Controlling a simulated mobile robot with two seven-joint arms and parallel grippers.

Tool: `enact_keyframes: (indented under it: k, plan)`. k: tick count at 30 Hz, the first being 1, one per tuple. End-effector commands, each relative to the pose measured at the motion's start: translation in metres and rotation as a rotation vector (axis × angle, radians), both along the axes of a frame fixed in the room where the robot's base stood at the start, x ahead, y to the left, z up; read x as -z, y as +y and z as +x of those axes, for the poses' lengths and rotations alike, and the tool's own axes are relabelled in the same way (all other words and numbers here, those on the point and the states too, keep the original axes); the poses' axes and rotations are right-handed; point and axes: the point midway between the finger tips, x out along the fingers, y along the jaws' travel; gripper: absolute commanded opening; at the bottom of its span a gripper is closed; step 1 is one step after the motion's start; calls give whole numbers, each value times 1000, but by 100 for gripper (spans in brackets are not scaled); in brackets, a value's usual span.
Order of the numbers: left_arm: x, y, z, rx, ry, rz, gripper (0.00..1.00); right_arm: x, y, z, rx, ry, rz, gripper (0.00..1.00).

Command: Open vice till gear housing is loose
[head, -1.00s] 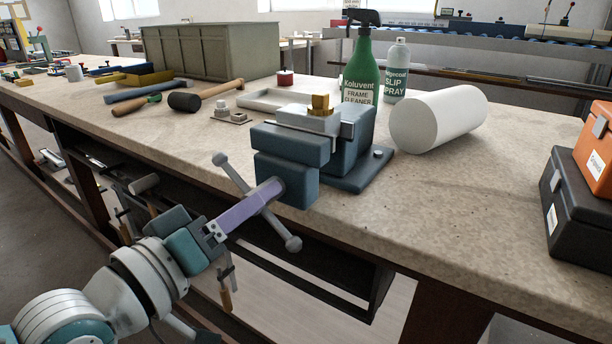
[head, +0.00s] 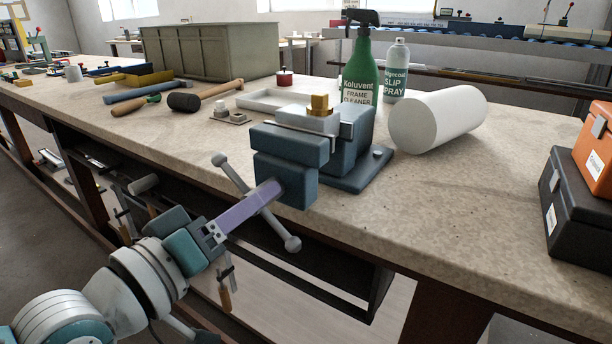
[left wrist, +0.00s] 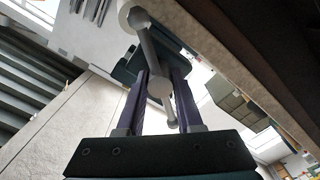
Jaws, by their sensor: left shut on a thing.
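The blue-grey vice (head: 290,143) stands at the front edge of the bench. The gear housing (head: 319,121), a pale grey block with a brass part on top, sits between its jaws; its lower part is hidden. The vice handle (head: 232,173), a grey bar with knobbed ends, slants across the front of the screw. My left gripper (head: 268,193) comes from the lower left, its purple fingers shut on the handle near its middle. In the left wrist view the handle (left wrist: 158,78) runs between the two fingers. My right gripper is not in view.
A mallet (head: 205,96) and a pale tray (head: 272,99) lie to the left. Toolboxes (head: 580,215) stand at the right. The front right benchtop is clear.

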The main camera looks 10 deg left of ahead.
Motion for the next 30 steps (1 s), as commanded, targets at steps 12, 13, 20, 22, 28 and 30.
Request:
enact_keyframes:
  k: [12,13,20,22,28,30]
  plan:
    - [0,0,0,0,19,-57,0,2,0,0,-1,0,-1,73]
    - [0,0,0,0,24,-70,0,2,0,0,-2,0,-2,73]
    - [1,0,0,1,80,-221,0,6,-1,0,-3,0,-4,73]
    - [1,0,0,1,101,-281,0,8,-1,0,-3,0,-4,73]
    - [1,0,0,1,166,-462,0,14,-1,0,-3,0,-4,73]
    - [2,0,0,1,189,-524,0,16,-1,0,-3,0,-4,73]
